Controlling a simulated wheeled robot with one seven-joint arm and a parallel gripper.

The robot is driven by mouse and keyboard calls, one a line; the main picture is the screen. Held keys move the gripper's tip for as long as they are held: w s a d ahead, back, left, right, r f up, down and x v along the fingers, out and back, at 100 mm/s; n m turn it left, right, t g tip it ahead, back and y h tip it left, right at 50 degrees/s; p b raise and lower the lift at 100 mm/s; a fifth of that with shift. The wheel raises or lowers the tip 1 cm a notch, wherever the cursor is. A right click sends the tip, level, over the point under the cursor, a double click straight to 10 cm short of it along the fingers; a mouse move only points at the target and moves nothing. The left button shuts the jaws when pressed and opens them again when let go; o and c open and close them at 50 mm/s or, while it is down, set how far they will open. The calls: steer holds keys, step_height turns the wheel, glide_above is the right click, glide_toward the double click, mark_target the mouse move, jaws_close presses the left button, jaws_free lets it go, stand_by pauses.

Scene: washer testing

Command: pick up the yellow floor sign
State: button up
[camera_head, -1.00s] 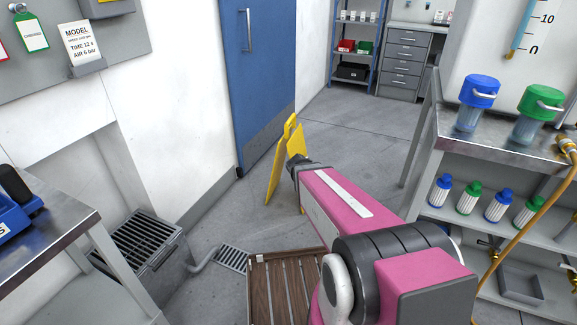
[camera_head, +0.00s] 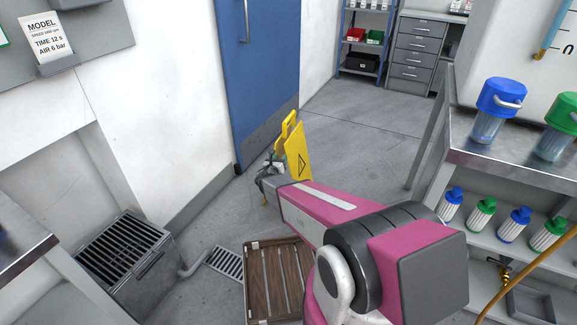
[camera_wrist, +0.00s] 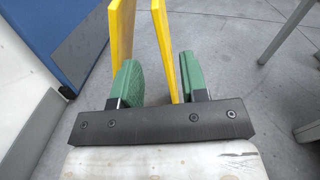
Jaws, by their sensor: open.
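The yellow floor sign (camera_head: 299,152) stands upright and unfolded on the floor by the blue door, with a black warning triangle on one panel. My gripper (camera_head: 279,164) is at the sign, partly in front of it. In the wrist view, my gripper (camera_wrist: 160,78) has its two green fingers apart. One panel of the sign (camera_wrist: 163,45) shows in the gap between the fingers, nearer the right one. The other panel runs down behind the left finger. I cannot tell whether either finger touches the sign. The sign's lower part is mostly hidden by my arm and gripper.
The blue door (camera_head: 258,70) and white wall stand close on the left. A wooden slatted platform (camera_head: 272,283) lies below my arm, beside a floor drain (camera_head: 226,262). A metal workbench (camera_head: 510,160) with bottles stands at right. The floor behind the sign is clear.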

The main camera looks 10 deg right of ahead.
mark_target(288, 146)
steer(key=x, duration=1.1)
steer(key=shift+r, duration=0.1)
steer(key=shift+s, duration=0.1)
jaws_close()
stand_by(1.1)
